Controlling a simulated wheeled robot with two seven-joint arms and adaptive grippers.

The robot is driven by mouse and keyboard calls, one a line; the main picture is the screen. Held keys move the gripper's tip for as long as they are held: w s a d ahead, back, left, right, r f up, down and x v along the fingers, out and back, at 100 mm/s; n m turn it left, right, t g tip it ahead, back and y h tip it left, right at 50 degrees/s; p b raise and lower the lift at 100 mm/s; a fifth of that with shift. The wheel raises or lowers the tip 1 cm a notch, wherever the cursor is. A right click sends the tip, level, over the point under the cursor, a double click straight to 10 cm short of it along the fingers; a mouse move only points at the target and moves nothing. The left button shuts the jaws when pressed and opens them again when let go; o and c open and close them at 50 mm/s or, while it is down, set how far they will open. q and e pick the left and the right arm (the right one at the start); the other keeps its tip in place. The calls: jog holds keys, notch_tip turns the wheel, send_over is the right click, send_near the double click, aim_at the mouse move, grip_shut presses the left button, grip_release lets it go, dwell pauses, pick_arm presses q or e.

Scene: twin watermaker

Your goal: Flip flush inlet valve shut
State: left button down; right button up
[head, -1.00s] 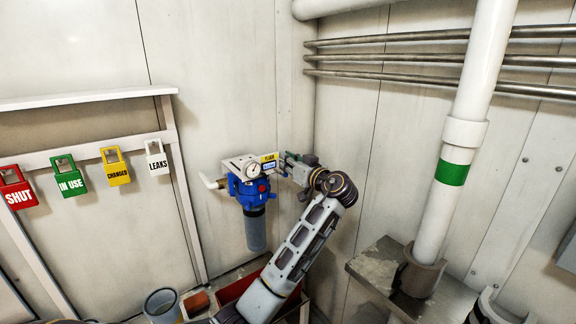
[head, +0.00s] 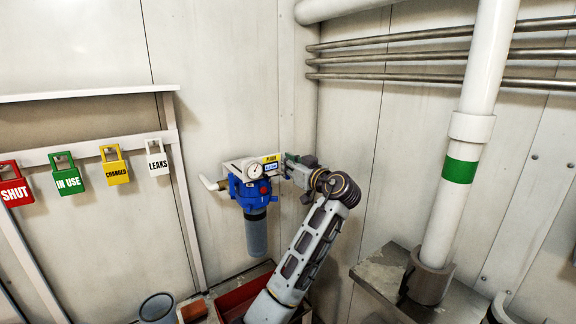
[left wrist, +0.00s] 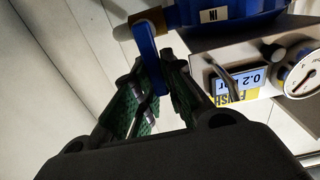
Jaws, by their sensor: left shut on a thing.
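The flush inlet valve's blue lever handle (left wrist: 150,48) shows in the left wrist view, standing out below a brass fitting on the blue filter head (left wrist: 225,12). My left gripper (left wrist: 157,88) has its green-padded fingers on either side of the lever's end and is shut on it. In the head view the blue filter housing (head: 252,193) hangs on the wall with a gauge and a yellow-and-blue label. My left gripper (head: 288,168) is at its right side there, and the lever is hidden. My right gripper is not in view.
Coloured tags hang on a rail at the left, including a white LEAKS tag (head: 157,158). A white pipe (head: 478,95) with a green band stands at the right.

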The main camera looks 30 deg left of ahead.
pick_arm(q)
jog(key=c, duration=1.8)
grip_release()
jog(key=shift+o, duration=0.2)
